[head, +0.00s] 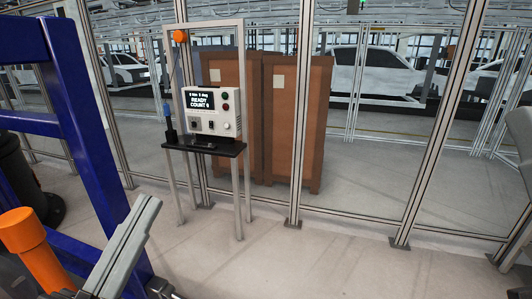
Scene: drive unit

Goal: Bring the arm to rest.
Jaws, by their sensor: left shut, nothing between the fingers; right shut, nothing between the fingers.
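My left gripper (146,212) is in the lower left. Its long grey fingers lie together, pointing up and to the right, with nothing between them. It is in front of a blue frame post and apart from the stand behind. Much of the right arm is cut off by the picture edge.
A metal stand (239,185) holds a test box with a lit screen (200,101) reading READY. A blue frame (85,120) stands at the left. Behind are fence posts (427,130), tall brown cabinets (290,130) and white cars (370,70). The middle floor is clear.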

